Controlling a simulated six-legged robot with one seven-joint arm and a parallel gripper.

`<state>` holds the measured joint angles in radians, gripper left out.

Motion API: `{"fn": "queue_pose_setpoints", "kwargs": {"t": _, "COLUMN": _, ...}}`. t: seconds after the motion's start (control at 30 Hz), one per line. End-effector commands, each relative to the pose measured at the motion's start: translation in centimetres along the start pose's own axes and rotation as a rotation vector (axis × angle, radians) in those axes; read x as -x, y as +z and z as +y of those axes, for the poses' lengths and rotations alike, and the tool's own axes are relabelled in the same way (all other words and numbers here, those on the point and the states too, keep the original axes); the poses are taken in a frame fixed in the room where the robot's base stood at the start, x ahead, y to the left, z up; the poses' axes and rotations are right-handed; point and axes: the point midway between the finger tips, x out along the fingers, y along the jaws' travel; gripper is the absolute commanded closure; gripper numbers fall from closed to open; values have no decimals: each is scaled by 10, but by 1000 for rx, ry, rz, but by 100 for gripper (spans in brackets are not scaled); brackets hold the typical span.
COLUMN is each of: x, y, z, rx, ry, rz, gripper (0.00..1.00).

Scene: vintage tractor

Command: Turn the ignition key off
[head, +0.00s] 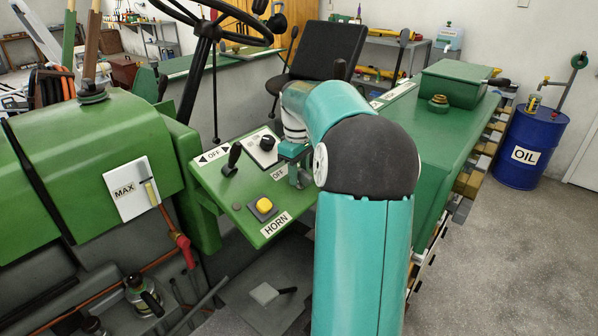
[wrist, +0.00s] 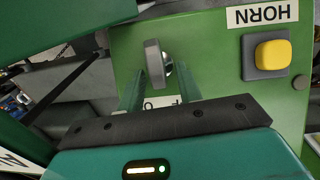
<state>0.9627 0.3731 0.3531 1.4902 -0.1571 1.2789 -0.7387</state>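The ignition key (wrist: 153,62) shows in the wrist view as a flat grey bow in front of a round silver lock on the green control panel (wrist: 215,85). My gripper (wrist: 159,78) is open, with one teal finger on each side of the key; I cannot tell whether either finger touches it. In the head view my gripper (head: 299,176) is over the right part of the panel (head: 238,203), beside an OFF label (head: 279,171). The key is hidden there behind my gripper and arm. In the wrist view the label below the key is mostly covered.
A yellow horn button (head: 264,205) sits near the key, with a HORN label (head: 276,225). A black lever (head: 232,158) and a black knob (head: 267,143) stand farther back on the panel. The steering wheel (head: 225,22) rises behind.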

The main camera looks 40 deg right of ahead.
Motion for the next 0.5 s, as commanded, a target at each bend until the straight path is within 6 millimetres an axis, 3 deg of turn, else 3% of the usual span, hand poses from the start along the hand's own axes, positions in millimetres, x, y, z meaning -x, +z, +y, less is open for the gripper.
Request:
{"fn": "queue_pose_setpoints", "kwargs": {"t": 0.03, "x": 0, "y": 0, "z": 0, "rx": 0, "ry": 0, "rz": 0, "gripper": 75}}
{"fn": "queue_pose_setpoints", "kwargs": {"t": 0.17, "x": 0, "y": 0, "z": 0, "rx": 0, "ry": 0, "rz": 0, "gripper": 100}}
{"fn": "queue_pose_setpoints", "kwargs": {"t": 0.33, "x": 1, "y": 0, "z": -1, "rx": 23, "ry": 12, "rz": 0, "gripper": 100}}
{"fn": "queue_pose_setpoints", "kwargs": {"t": 0.5, "x": 1, "y": 0, "z": -6, "rx": 168, "ry": 90, "rz": 0, "gripper": 100}}
